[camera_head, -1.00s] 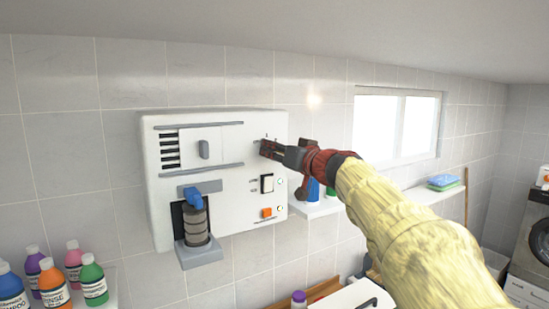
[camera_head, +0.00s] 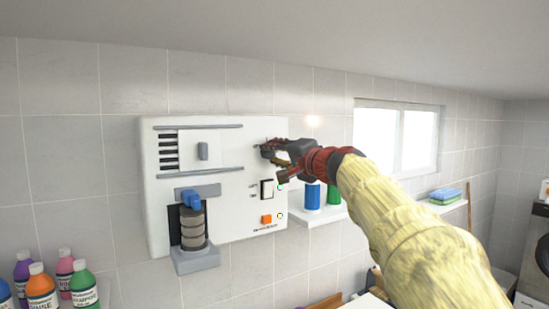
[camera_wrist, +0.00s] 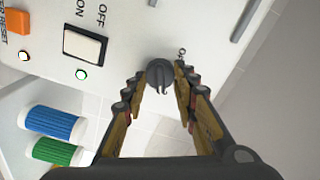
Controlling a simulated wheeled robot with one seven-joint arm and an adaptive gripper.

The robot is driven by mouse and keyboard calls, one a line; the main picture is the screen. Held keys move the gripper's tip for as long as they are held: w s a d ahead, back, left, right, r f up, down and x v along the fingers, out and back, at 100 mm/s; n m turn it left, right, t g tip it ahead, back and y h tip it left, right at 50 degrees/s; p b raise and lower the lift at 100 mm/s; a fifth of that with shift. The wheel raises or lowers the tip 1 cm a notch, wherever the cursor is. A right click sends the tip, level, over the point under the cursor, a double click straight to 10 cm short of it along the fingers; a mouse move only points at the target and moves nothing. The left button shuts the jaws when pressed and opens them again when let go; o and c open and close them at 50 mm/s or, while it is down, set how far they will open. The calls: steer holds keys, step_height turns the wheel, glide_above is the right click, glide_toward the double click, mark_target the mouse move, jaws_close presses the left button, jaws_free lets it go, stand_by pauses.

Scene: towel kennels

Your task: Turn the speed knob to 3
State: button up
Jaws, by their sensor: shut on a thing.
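The speed knob (camera_wrist: 160,75) is a small dark round knob with a ridge across its face, on the white wall machine (camera_head: 225,222). In the wrist view it sits between the two fingertips of my gripper (camera_wrist: 158,84). In the head view my gripper (camera_head: 272,152) covers the knob at the machine's upper right. My gripper is shut on the knob.
Below the knob are a white ON/OFF rocker switch (camera_head: 266,189) and an orange reset button (camera_head: 266,219). A blue container (camera_head: 312,196) and a green one (camera_head: 334,194) stand on a shelf at right. Coloured bottles (camera_head: 41,287) stand at lower left.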

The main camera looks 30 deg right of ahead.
steer(key=m, duration=0.5)
steer(key=shift+m, duration=0.3)
steer(key=m+p, duration=0.1)
steer(key=m, duration=0.3)
steer(key=shift+m+p, duration=0.3)
steer(key=shift+m, duration=0.1)
steer(key=shift+f, duration=0.1)
steer(key=o, duration=1.2)
steer(key=shift+c, duration=0.2)
steer(key=s, duration=1.2)
steer(key=shift+d, duration=0.25)
